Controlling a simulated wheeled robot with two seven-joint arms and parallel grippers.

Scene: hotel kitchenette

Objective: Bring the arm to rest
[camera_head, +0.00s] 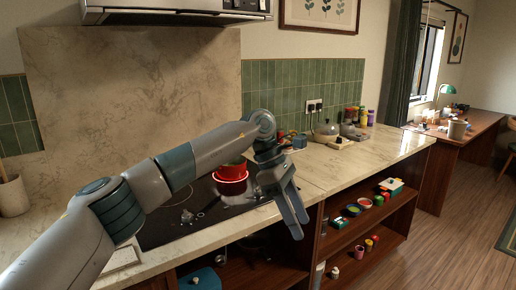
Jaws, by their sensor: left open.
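My left arm reaches in from the lower left, across the black cooktop. My left gripper (292,212) is open and empty, pointing down near the counter's front edge, to the right of the cooktop (165,228). A red pot (232,172) stands on the cooktop behind my arm, with a red glow around its base. My right gripper is not in view.
Open shelves (345,240) below hold bowls and small items. A range hood (175,12) hangs above. The wooden floor (440,240) at right is clear.

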